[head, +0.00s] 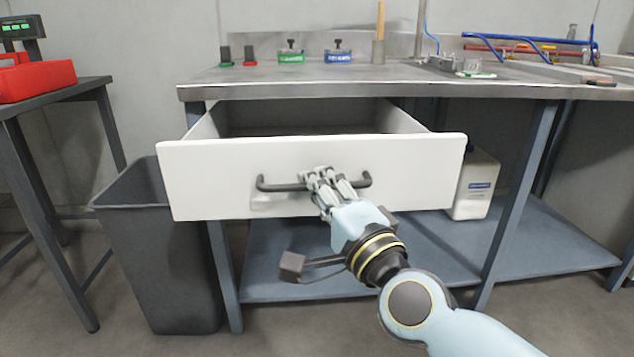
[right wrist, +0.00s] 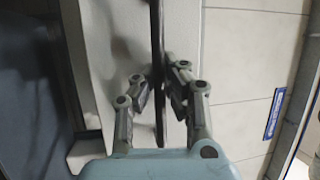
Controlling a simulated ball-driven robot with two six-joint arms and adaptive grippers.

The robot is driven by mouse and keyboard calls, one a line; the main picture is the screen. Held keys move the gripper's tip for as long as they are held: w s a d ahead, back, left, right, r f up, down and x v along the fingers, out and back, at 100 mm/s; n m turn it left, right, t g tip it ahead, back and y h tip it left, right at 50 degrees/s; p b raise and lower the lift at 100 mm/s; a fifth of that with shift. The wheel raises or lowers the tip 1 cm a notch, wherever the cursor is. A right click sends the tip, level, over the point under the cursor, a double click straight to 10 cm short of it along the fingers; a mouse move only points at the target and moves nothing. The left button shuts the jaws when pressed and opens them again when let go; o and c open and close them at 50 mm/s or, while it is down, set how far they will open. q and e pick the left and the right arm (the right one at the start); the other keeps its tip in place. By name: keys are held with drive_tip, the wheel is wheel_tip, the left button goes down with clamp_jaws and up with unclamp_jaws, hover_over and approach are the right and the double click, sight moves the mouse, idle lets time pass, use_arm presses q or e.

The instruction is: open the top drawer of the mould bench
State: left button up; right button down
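The white top drawer (head: 225,180) of the mould bench (head: 290,93) stands pulled out, and its open inside shows behind the front panel. A dark bar handle (head: 281,186) runs across the middle of the front. My right gripper (head: 321,174) is at the middle of the handle, with its fingers closed around the bar. In the right wrist view the fingers of this gripper (right wrist: 160,88) lie on both sides of the dark handle bar (right wrist: 158,60). My left gripper is not in view.
A dark grey bin (head: 165,260) stands just left of the drawer. A white jug (head: 473,186) is on the blue lower shelf (head: 560,245) at the right. Small items and blue clamps (head: 540,45) lie on the benchtop. A red device (head: 38,76) sits on the left table.

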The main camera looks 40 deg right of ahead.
drive_tip(key=shift+s+a+f, duration=0.25)
drive_tip(key=shift+s+a, duration=0.1)
drive_tip(key=shift+s, duration=0.15)
drive_tip(key=c, duration=1.6)
unclamp_jaws()
drive_tip(key=shift+c, duration=0.2)
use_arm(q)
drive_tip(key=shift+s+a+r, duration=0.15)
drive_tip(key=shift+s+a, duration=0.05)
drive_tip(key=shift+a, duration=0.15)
use_arm(e)
drive_tip(key=v, duration=1.2)
drive_tip(key=shift+r, duration=0.15)
drive_tip(key=shift+d, duration=0.15)
